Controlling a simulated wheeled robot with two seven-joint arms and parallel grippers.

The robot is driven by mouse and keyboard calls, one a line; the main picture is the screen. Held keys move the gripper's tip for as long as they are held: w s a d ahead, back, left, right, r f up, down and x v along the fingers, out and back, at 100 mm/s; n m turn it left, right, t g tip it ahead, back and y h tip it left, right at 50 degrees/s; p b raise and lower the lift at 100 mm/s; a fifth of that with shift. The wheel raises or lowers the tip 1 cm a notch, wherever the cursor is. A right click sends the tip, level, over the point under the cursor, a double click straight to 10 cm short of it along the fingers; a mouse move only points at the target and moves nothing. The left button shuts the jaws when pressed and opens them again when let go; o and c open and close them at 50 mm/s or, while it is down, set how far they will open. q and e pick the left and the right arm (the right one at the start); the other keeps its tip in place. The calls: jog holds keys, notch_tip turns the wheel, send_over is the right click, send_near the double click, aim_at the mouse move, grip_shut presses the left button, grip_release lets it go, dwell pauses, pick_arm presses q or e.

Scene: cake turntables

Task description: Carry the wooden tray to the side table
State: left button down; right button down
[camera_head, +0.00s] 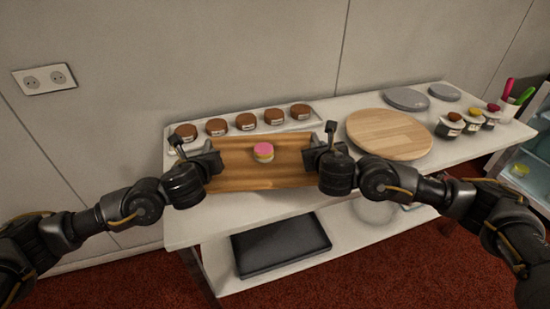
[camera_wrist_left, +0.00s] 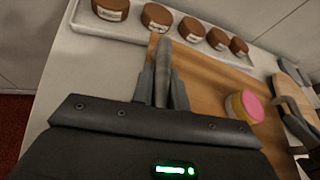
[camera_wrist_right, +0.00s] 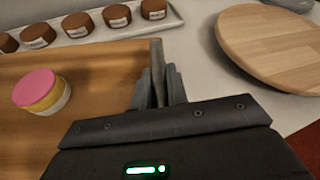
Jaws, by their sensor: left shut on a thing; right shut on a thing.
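The wooden tray (camera_head: 240,180) is a rectangular brown board with raised ends, at the front of a white table. My left gripper (camera_head: 208,158) is shut on the tray's left end. My right gripper (camera_head: 318,153) is shut on its right end. The tray also shows in the left wrist view (camera_wrist_left: 205,85) and in the right wrist view (camera_wrist_right: 95,75). I cannot tell whether the tray touches the table.
Behind the tray, a long white tray (camera_head: 320,121) holds several brown cakes. To the right are a round wooden turntable (camera_head: 388,134), grey discs (camera_head: 405,98) and small jars (camera_head: 450,125). A black flat box (camera_head: 280,246) lies on the lower shelf. A shelf unit (camera_head: 530,160) stands far right.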

pick_arm(q)
jog(key=shift+w, duration=0.4)
pick_arm(e)
jog(key=shift+w+d, duration=0.2)
jog(key=shift+w, duration=0.15)
pick_arm(q)
jog(key=shift+a, duration=0.15)
jog(key=shift+s, duration=0.1)
pick_arm(e)
jog(key=shift+s+a, duration=0.1)
pick_arm(q)
jog(key=shift+r, duration=0.1)
pick_arm(e)
jog(key=shift+r, duration=0.1)
